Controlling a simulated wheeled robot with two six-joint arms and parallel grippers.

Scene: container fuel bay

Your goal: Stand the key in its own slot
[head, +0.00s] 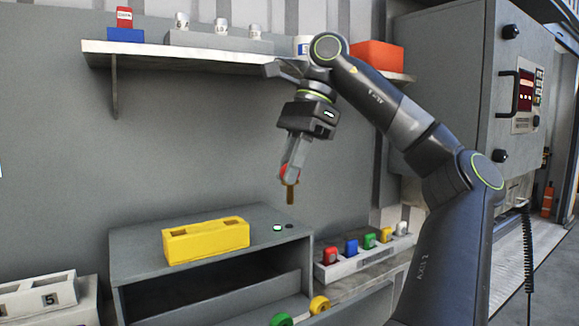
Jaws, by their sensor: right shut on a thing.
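My right gripper (291,165) is shut on a key with a red head and a brownish shaft (290,193). The key hangs shaft down in the air, above the right part of the grey cabinet top (135,238). The fingers partly hide its red head. On the cabinet top below the key are two small marks, a pale one (278,227) and a dark one (290,226); I cannot tell whether either is a slot. A yellow block (206,244) with two openings in its top stands to their left. My left gripper is not in view.
A pale rack (345,266) with red, blue, green, yellow and white pieces stands right of the cabinet. Green (281,320) and yellow (319,304) round things lie low in front. A wall shelf (140,50) above holds several items. A grey machine (470,80) stands at right.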

